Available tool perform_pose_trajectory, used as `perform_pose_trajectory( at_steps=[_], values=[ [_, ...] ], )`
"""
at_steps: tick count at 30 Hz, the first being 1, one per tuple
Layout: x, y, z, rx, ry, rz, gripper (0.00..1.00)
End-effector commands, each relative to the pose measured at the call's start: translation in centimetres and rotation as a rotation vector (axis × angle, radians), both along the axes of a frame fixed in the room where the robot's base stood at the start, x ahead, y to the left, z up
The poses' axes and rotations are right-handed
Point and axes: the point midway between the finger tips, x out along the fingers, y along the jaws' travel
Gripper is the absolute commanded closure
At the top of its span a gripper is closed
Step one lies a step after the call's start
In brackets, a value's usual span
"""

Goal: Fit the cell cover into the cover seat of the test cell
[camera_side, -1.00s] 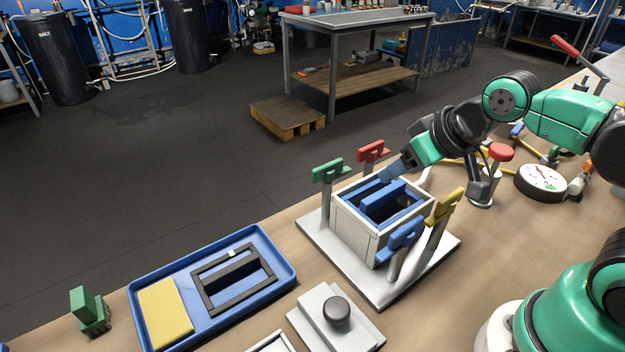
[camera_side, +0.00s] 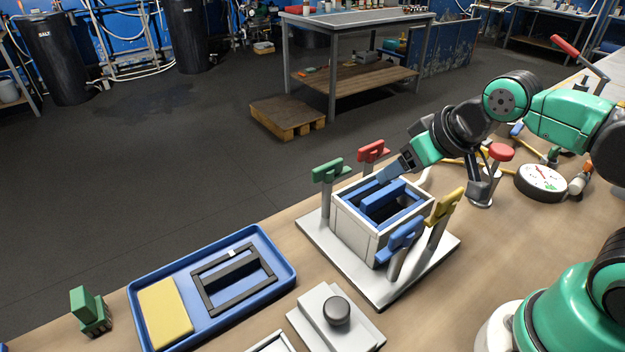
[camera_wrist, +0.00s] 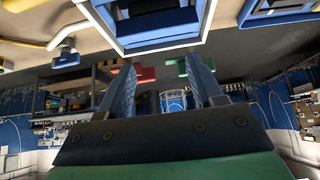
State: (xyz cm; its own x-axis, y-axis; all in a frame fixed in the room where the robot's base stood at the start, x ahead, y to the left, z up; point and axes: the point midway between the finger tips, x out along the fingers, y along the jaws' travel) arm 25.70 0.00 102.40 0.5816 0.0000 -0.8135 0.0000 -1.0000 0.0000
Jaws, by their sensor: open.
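The test cell (camera_side: 354,228) is an open white box on a light base plate in the side view. A blue frame with a raised bar (camera_side: 384,196), apparently the cell cover, lies inside its walls, with dark openings beside the bar. I cannot tell whether it is fully down in the cover seat. My gripper (camera_side: 387,176) is at the cell's far edge, close to the blue frame. The wrist view shows its two fingers apart with nothing between them (camera_wrist: 160,66). The white cell rim (camera_wrist: 205,28) and blue part (camera_wrist: 155,42) show above the fingertips there.
Green (camera_side: 328,170), red (camera_side: 373,150), yellow (camera_side: 445,208) and blue (camera_side: 401,238) clamps stand around the cell. A blue tray (camera_side: 283,262) holds a black frame (camera_side: 213,297) and yellow block (camera_side: 165,313). A grey knobbed plate (camera_side: 318,327) lies in front. A gauge (camera_side: 541,182) lies right.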

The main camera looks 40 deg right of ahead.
Motion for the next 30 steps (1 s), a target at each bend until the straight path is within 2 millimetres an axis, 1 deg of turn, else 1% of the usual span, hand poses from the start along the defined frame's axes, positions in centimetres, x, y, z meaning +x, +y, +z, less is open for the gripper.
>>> perform_pose_trajectory(
  at_steps=[1, 2, 3, 4, 11, 14, 17, 21, 22, 24, 30],
  values=[
    [0.0, 0.0, 0.0, 0.0, 0.0, 0.0, 0.22],
    [0.0, 0.0, 0.0, 0.0, 0.0, 0.0, 0.14],
    [0.0, 0.0, 0.0, 0.0, 0.0, 0.0, 0.03],
    [0.0, 0.0, 0.0, 0.0, 0.0, 0.0, 0.0],
    [0.0, 0.0, 0.1, 0.0, 0.0, 0.0, 0.0],
    [0.0, 0.0, 0.7, 0.0, 0.0, 0.0, 0.0],
    [0.0, 0.0, 2.1, 0.0, 0.0, 0.0, 0.0],
    [0.0, 0.0, 5.0, 0.0, 0.0, 0.0, 0.0],
    [0.0, 0.4, 5.3, 0.007, 0.011, 0.006, 0.0],
    [-0.1, 2.6, 5.1, 0.045, 0.085, 0.028, 0.0],
    [-1.3, 7.8, 5.0, 0.096, 0.283, 0.044, 0.0]
  ],
)
